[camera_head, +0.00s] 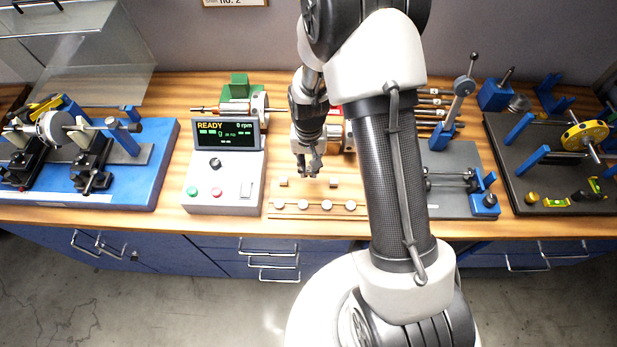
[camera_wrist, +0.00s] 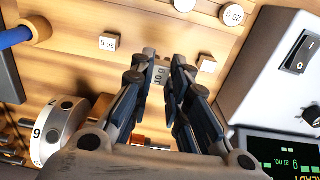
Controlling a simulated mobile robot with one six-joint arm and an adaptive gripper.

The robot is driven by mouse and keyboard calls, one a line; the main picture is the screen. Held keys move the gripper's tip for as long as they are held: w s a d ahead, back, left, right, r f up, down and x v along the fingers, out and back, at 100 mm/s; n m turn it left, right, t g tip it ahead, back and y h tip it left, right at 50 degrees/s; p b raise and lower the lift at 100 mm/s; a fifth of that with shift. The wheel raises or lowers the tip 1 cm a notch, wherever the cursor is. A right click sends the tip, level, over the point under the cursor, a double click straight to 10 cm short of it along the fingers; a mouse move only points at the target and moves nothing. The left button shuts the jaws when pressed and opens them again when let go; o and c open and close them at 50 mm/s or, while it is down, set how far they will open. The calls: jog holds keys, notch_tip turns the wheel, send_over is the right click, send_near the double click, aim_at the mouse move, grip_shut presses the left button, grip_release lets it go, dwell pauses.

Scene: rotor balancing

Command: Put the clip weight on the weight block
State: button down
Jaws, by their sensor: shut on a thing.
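My gripper (camera_head: 309,173) hangs over the back part of the wooden weight block (camera_head: 310,193), fingers pointing down. In the wrist view my gripper (camera_wrist: 160,74) is shut on a small pale clip weight (camera_wrist: 160,76) with dark marks on its face. The fingers partly cover it. A second clip weight (camera_head: 283,181), at left on the block, and a third (camera_head: 335,182), at right, flank the gripper. In the wrist view these two appear at right (camera_wrist: 207,64) and left (camera_wrist: 108,42). I cannot tell whether the held weight touches the block.
Round weights (camera_head: 323,205) line the block's front. The balancer console (camera_head: 223,181), reading READY and 0 rpm, stands close at left. A grey-based stand (camera_head: 455,160) is at right, past my arm. Blue (camera_head: 150,185) and black (camera_head: 510,150) fixtures stand farther out.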

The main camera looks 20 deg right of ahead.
jog(key=shift+f+b, duration=0.45)
jog(key=shift+f, duration=2.55)
jog(key=shift+f, duration=0.1)
jog(key=shift+f, duration=0.15)
jog(key=c, duration=1.5)
grip_release()
jog(key=shift+c, duration=0.2)
